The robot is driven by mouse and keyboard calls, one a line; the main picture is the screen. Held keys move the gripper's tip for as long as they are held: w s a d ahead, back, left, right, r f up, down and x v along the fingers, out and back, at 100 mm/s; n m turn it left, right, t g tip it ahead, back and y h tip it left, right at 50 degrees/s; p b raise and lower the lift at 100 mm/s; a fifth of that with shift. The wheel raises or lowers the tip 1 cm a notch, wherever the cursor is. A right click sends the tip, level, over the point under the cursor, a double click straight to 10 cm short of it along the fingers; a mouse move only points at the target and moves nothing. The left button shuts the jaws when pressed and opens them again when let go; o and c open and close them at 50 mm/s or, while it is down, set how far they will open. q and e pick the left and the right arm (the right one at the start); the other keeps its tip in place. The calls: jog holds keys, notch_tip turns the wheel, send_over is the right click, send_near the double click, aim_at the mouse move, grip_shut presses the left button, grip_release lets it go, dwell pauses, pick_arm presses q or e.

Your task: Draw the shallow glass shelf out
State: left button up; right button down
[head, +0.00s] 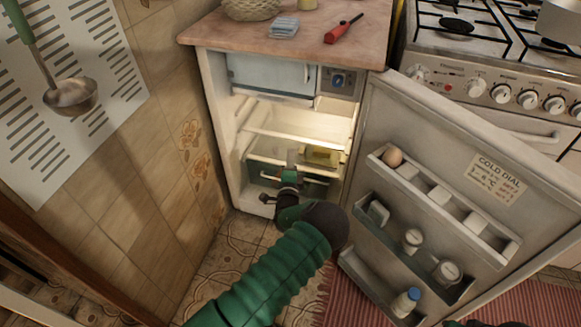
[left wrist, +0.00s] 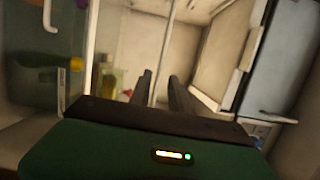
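The fridge stands open. A pale glass shelf (head: 295,140) with a light front edge spans its middle; its edge shows as an upright strip in the left wrist view (left wrist: 168,45), which is turned sideways. A lower shelf edge (left wrist: 91,45) lies to its left there. I cannot tell for sure which is the shallow one. My left gripper (head: 289,178) is at the fridge opening, low in front of the shelves. In the left wrist view its two dark fingers (left wrist: 161,82) are apart, with the upper shelf's edge between them in the picture; contact is unclear. A dark shape at the bottom right (head: 490,323) may be my right gripper.
A yellow item (head: 322,155) sits on the lower shelf, above a dark drawer with a handle (head: 268,177). The freezer box (head: 268,75) is above. The open door (head: 455,150) with loaded racks stands right; the tiled wall (head: 170,150) is left.

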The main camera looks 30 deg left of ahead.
aim_at(292, 136)
pick_arm(q)
jog(key=b+x, duration=0.7)
jog(key=x, duration=0.4)
jog(key=shift+f+b, duration=0.15)
jog(key=shift+b, duration=0.2)
jog(key=shift+r, duration=0.3)
grip_shut()
dwell(1.2)
jog(key=shift+r, duration=0.15)
dwell(0.4)
